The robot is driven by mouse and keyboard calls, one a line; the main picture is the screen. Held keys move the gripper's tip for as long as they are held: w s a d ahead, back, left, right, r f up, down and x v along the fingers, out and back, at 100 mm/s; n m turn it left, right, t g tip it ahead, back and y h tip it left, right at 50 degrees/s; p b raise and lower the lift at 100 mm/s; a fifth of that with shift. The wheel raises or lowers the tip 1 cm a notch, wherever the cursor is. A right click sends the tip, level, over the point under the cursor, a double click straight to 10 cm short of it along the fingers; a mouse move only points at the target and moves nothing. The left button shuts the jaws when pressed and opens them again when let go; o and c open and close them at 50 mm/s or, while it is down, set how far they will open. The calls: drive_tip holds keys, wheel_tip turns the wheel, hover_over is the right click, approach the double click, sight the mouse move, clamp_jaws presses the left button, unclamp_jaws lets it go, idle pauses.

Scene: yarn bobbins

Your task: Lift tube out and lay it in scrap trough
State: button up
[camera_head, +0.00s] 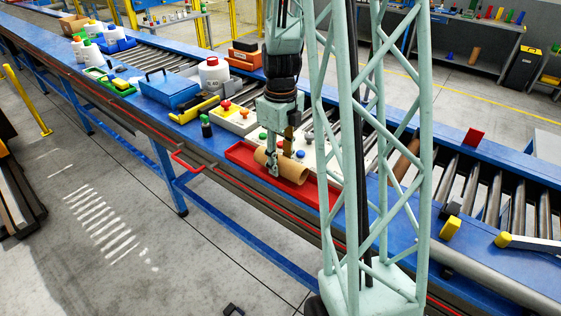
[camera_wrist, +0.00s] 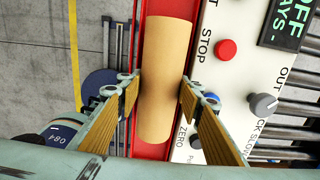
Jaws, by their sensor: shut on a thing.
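The tan cardboard tube (camera_head: 290,167) is between the fingers of my gripper (camera_head: 276,163), which is shut on it. In the wrist view the tube (camera_wrist: 167,45) runs lengthwise between the two padded fingers (camera_wrist: 160,92). The red scrap trough (camera_head: 241,154) is directly below the tube and runs the same way. The trough (camera_wrist: 152,151) also shows on both sides of the tube in the wrist view. I cannot tell whether the tube touches the trough floor.
A white control panel (camera_head: 308,151) with knobs and buttons stands right beside the trough. A dark bottle with a green cap (camera_head: 206,127) stands to the left. Another brown tube (camera_head: 405,160) is partly behind my lattice column. A blue box (camera_head: 170,90) sits farther up the line.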

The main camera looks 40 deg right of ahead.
idle(0.3)
drive_tip(key=o, duration=1)
drive_tip(key=shift+c, duration=0.2)
drive_tip(key=shift+r, duration=0.15)
wheel_tip(320, 180, up, 12)
idle(1.7)
